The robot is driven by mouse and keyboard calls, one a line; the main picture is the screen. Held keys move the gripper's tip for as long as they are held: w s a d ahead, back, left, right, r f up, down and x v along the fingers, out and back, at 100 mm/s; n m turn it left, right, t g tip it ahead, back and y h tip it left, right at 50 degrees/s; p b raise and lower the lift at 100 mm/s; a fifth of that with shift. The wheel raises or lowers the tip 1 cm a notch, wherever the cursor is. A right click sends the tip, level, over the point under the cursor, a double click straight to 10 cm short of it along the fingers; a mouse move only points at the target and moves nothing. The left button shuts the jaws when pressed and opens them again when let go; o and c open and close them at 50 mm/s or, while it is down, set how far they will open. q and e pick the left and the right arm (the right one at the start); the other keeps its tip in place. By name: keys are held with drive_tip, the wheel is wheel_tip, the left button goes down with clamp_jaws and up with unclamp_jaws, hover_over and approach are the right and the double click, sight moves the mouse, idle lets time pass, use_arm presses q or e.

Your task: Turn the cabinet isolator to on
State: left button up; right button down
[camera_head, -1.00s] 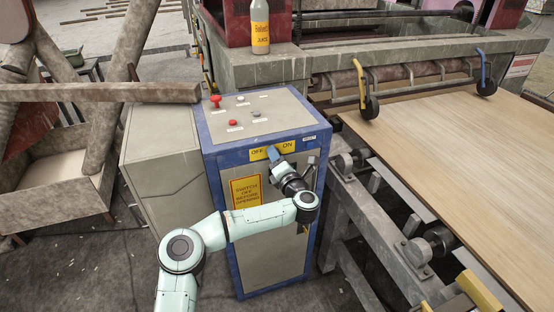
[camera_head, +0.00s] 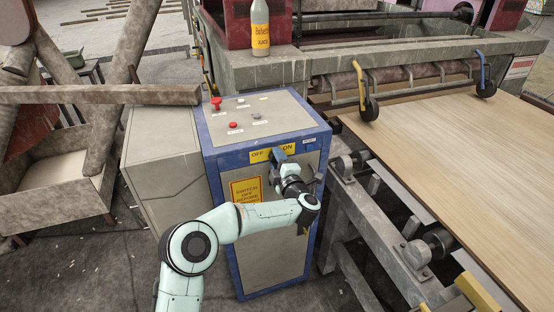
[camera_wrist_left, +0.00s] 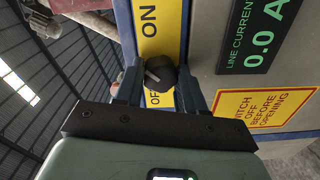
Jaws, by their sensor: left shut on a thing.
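The isolator is a black rotary knob (camera_wrist_left: 160,74) on a yellow plate (camera_wrist_left: 160,28) marked ON and OFF. In the wrist view, ON is at the top, and OFF is partly hidden below the knob. A pale mark shows on the knob's face, slanting; I cannot tell which word it points to. My left gripper (camera_wrist_left: 160,88) has one finger on each side of the knob and is shut on it. In the head view the left gripper (camera_head: 283,158) is at the cabinet (camera_head: 268,235) front, covering the knob between OFF and ON. My right gripper is not in view.
The cabinet top carries a red mushroom button (camera_head: 216,103) and smaller buttons. A warning label (camera_head: 246,190) is on its front, beside my arm. A line-current display (camera_wrist_left: 259,32) shows 0.0 A. A roller conveyor with a wood sheet (camera_head: 450,150) stands close on the right.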

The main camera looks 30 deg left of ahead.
use_arm(q)
drive_tip(key=shift+m, duration=0.4)
drive_tip(key=o, duration=1.1)
drive_tip(key=shift+c, duration=0.2)
drive_tip(key=shift+d, duration=0.1)
drive_tip(key=b+v, duration=0.2)
drive_tip(key=v, duration=1.1)
drive_tip(key=shift+s, duration=0.2)
